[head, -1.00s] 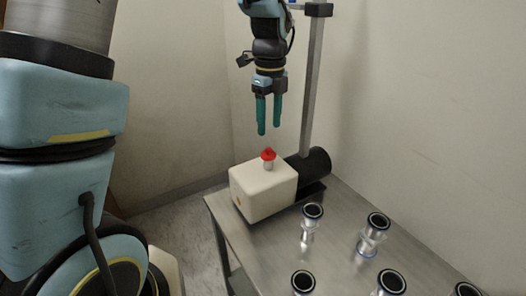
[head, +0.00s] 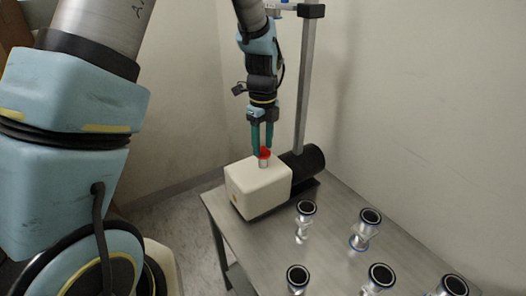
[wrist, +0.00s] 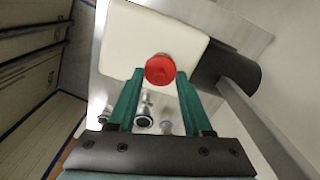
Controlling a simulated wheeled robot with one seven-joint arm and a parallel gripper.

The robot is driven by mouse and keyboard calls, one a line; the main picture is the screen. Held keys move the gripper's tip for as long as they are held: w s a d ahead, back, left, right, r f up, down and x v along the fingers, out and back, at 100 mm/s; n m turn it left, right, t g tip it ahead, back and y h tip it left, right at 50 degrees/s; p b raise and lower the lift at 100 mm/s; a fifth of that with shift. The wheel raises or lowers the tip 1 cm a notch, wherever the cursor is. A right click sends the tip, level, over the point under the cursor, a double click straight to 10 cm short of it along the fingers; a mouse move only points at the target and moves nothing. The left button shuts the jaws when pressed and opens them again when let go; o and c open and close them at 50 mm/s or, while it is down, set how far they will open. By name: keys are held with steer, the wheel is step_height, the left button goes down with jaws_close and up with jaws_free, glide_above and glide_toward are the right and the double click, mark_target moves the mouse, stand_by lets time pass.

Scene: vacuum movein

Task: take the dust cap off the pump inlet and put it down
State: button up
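The red dust cap (head: 264,153) sits on the short metal inlet (head: 263,163) on top of the cream pump body (head: 259,187). The cap also shows in the wrist view (wrist: 160,69), round and red, just beyond and between the fingertips. My gripper (head: 262,148) is right above the inlet, pointing down, with its two green fingers on either side of the cap. In the wrist view the fingers (wrist: 158,76) are apart, with a gap visible on each side. I cannot tell that either finger touches the cap.
The pump stands at the back left of the steel table (head: 331,205), its black motor (head: 308,161) to the right. A vertical metal post (head: 306,85) rises close behind my gripper. Several metal fittings with black rings stand on the table, one nearest the pump (head: 305,208).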

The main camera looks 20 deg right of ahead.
mark_target(263, 147)
jaws_close()
stand_by(0.6)
step_height(263, 147, up, 13)
steer(key=shift+p, duration=0.4)
stand_by(0.4)
